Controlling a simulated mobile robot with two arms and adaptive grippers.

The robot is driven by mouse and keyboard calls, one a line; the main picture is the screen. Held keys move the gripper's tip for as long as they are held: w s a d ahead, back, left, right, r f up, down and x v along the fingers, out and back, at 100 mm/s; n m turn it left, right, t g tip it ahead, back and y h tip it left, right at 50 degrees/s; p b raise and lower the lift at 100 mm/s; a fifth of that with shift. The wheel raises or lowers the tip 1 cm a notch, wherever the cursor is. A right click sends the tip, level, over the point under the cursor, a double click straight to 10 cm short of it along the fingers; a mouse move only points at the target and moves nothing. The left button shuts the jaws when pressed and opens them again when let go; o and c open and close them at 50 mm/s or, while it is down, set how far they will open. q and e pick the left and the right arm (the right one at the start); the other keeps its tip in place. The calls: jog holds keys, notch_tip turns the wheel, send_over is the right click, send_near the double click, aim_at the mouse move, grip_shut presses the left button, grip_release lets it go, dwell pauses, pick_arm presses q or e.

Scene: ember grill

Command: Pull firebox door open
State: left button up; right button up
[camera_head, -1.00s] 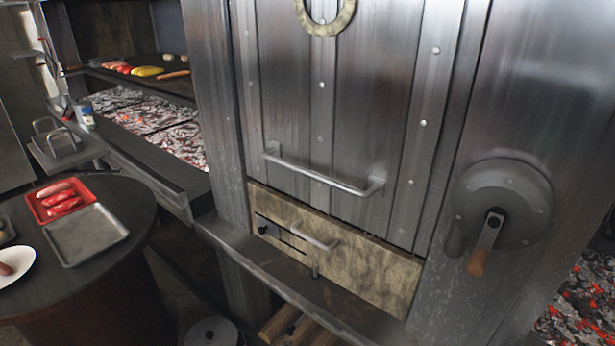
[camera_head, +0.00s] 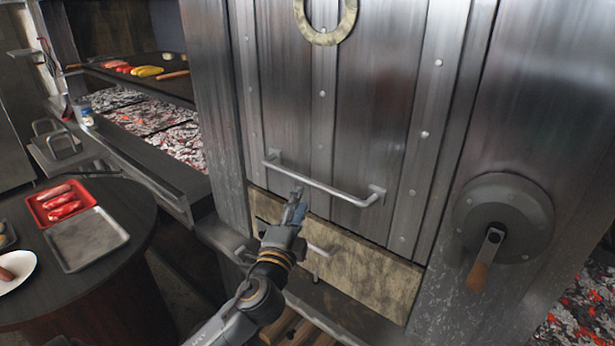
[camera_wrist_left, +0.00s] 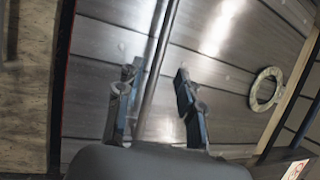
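The tall grey metal door (camera_head: 365,110) with riveted strips fills the middle of the head view and looks shut. A horizontal bar handle (camera_head: 335,190) is fixed near its bottom. My left gripper (camera_head: 297,203) is in front of the left half of this handle, fingers pointing toward the door. In the left wrist view the left gripper (camera_wrist_left: 157,100) is open, and the bar handle (camera_wrist_left: 163,45) runs between its two fingers with a gap on each side. Whether it touches a finger is unclear. The right gripper is not in view.
Below the door is a mottled tan panel (camera_head: 375,285) with a small handle (camera_head: 322,250), partly behind my left arm. A round crank (camera_head: 505,215) is at right. A table (camera_head: 120,285) with trays stands at left, beside a grill with embers (camera_head: 160,125).

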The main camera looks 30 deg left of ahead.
aim_at(307, 183)
pick_arm(q)
jog(key=p+x, duration=0.1)
jog(key=x, duration=0.7)
jog(key=shift+c, duration=0.2)
grip_shut()
